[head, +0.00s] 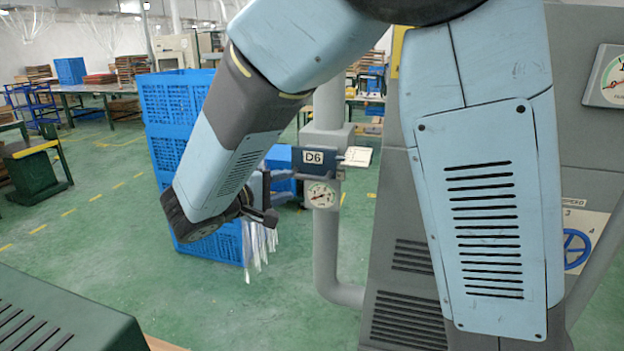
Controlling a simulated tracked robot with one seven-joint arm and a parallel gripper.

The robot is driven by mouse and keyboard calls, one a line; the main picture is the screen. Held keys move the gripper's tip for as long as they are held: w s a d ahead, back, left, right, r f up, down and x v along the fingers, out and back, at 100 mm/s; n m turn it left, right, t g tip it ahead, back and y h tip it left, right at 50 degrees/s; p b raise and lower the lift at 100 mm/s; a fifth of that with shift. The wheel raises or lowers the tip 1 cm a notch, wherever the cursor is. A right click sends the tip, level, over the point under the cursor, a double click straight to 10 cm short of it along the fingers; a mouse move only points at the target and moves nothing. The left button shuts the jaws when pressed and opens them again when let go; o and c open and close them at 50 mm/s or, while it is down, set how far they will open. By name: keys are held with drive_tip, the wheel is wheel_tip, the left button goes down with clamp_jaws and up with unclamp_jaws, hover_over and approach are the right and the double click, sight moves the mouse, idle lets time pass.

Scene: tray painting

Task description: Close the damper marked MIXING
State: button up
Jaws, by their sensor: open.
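No damper with a readable MIXING mark shows in the head view. A dark plate marked D6 (313,158) sits on a grey vertical pipe (327,240), with a pale flat piece (357,156) sticking out to its right. A round gauge (320,195) is just below the plate. My gripper (268,196) is open, seen from the side, to the left of the plate and gauge in the picture. Nothing shows between its fingers. I cannot tell its distance from the pipe. My arm hides part of the middle and right.
Blue stacked crates (170,125) stand behind my arm, with pale strips (260,245) hanging near the gripper. A grey machine (400,220) fills the right, with a blue handwheel (575,250) by a SPEED label and another gauge (612,80). A green casing (60,320) is at lower left. Green floor is open at left.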

sight(310, 176)
drive_tip(key=x, duration=1)
drive_tip(key=shift+f, duration=0.1)
drive_tip(key=shift+s, duration=0.1)
clamp_jaws()
drive_tip(key=shift+f, duration=0.1)
